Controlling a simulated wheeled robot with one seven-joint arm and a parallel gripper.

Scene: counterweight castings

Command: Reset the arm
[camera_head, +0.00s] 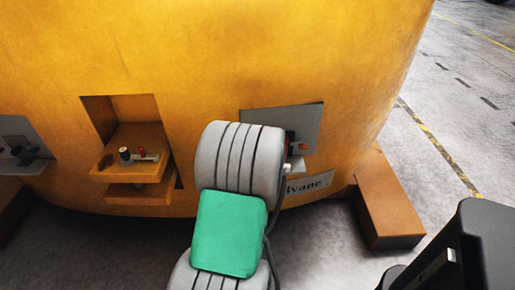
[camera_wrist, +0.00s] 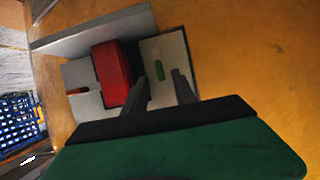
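My gripper (camera_wrist: 161,77) shows in the wrist view with its two dark fingers apart and nothing visible held between them. The fingertips point at a grey bracket (camera_wrist: 84,77) on a yellow-orange casting (camera_wrist: 260,60). A red block (camera_wrist: 112,73) sits on the bracket, just left of the left finger. A small green part (camera_wrist: 158,52) shows on a pale plate beyond the fingertips; I cannot tell whether the fingers touch anything. In the head view my arm hides the gripper and part of the grey bracket (camera_head: 308,118).
The large casting (camera_head: 300,50) fills the head view's back. A recess with an orange shelf (camera_head: 125,170) holding small knobs is left of my arm. Another grey bracket (camera_head: 20,130) is far left. A brown block (camera_head: 390,205) juts out right. Open floor (camera_head: 450,110) lies beyond.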

